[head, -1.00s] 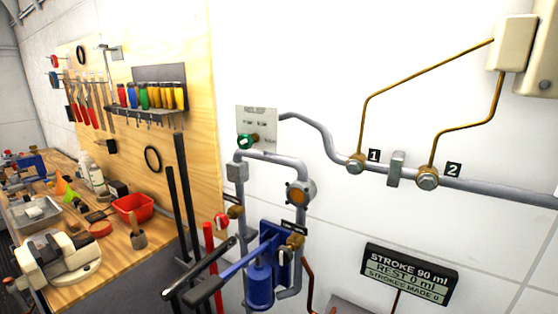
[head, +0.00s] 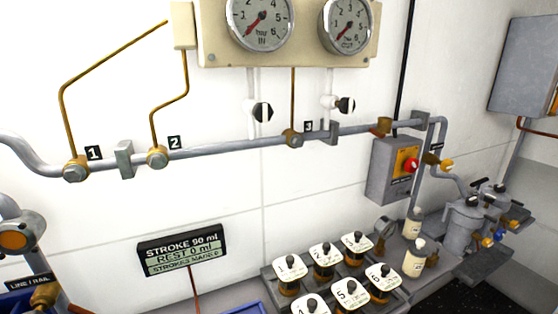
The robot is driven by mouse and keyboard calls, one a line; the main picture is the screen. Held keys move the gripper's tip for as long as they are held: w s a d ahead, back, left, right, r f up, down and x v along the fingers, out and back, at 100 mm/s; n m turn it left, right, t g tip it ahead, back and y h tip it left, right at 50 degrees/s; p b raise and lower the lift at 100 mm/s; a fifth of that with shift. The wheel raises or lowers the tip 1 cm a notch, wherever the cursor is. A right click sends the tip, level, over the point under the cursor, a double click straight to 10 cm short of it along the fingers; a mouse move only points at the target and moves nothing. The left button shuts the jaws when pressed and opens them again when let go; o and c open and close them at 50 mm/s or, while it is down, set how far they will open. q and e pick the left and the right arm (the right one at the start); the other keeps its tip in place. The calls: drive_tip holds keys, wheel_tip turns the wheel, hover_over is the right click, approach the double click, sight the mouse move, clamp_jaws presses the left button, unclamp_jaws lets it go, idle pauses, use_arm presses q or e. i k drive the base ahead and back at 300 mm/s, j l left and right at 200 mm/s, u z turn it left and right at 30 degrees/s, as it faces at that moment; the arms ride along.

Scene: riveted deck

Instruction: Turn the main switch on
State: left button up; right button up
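A grey switch box (head: 392,170) is fixed to the wall on the right, under the pipe. It has a yellow-orange plate with a red rotary knob (head: 411,165) on its front. It looks like the main switch, but its label is too small to read and I cannot tell the knob's setting. Neither of my grippers shows in the head view.
A panel with two gauges (head: 262,22) hangs above the pipe (head: 225,150). Below the box, bottles (head: 414,258) and a rack of numbered white-topped units (head: 288,268) crowd the bench. A display (head: 182,250) reads "REST 0 ml". Metal canisters (head: 466,222) stand far right.

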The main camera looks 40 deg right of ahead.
sight(412, 165)
drive_tip(key=z, duration=2.15)
